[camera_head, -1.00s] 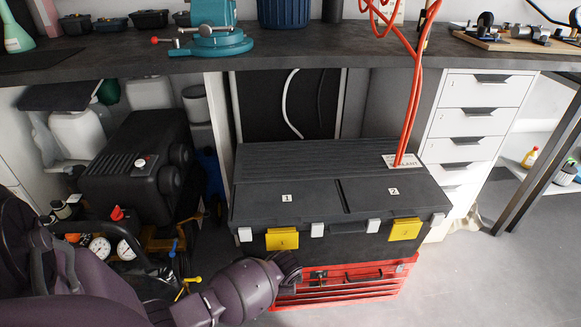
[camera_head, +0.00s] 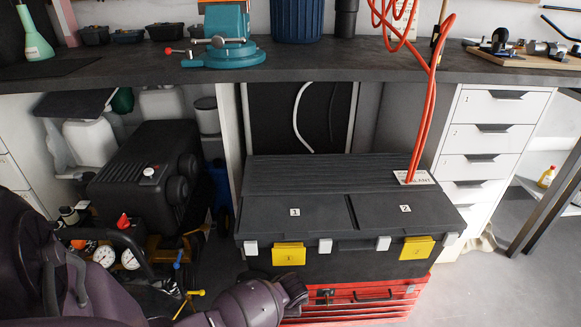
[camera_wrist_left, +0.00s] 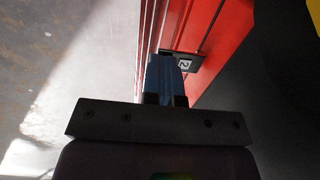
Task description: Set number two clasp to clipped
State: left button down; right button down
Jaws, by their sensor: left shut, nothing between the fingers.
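A black toolbox (camera_head: 350,266) with lids marked 1 and 2 stands on a red tool chest (camera_head: 352,308). The number two clasp (camera_head: 417,248) is a yellow tab at the right of its front. The number one clasp (camera_head: 289,254) is a like yellow tab at the left. I cannot tell whether either is clipped. My left gripper (camera_head: 296,290) is low in front of the chest's left end, below the number one clasp and well left of number two. In the left wrist view its blue fingers (camera_wrist_left: 164,78) are shut and empty beside the red chest (camera_wrist_left: 225,40).
The workbench (camera_head: 330,62) overhangs the toolbox at the back. A red hose (camera_head: 428,120) hangs down to its lid. A black compressor (camera_head: 145,172) stands at left, white drawers (camera_head: 489,139) at right. The floor (camera_head: 500,285) at front right is clear.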

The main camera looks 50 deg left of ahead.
pick_arm(q)
jog(key=shift+s+f+y, duration=0.1)
jog(key=shift+f+y, duration=0.1)
jog(key=shift+y, duration=0.1)
jog(key=f+t+y, duration=0.1)
jog(key=f+b, duration=0.1)
jog(key=f, duration=0.1)
jog(key=w+a+f+t+y, duration=0.1)
jog(key=f, duration=0.1)
jog(key=shift+f+t+y+b, duration=0.15)
jog(key=shift+t+y+b, duration=0.15)
pick_arm(e)
jog(key=shift+d+f+t, duration=0.1)
jog(key=shift+t, duration=0.3)
dwell(0.8)
jog(key=shift+w, duration=0.1)
pick_arm(q)
jog(key=shift+r+p, duration=0.65)
jog(key=shift+r, duration=0.2)
pick_arm(e)
jog(key=shift+w+r, duration=0.2)
jog(key=shift+r, duration=0.25)
jog(key=shift+w+r, duration=0.2)
jog(key=shift+r, duration=0.25)
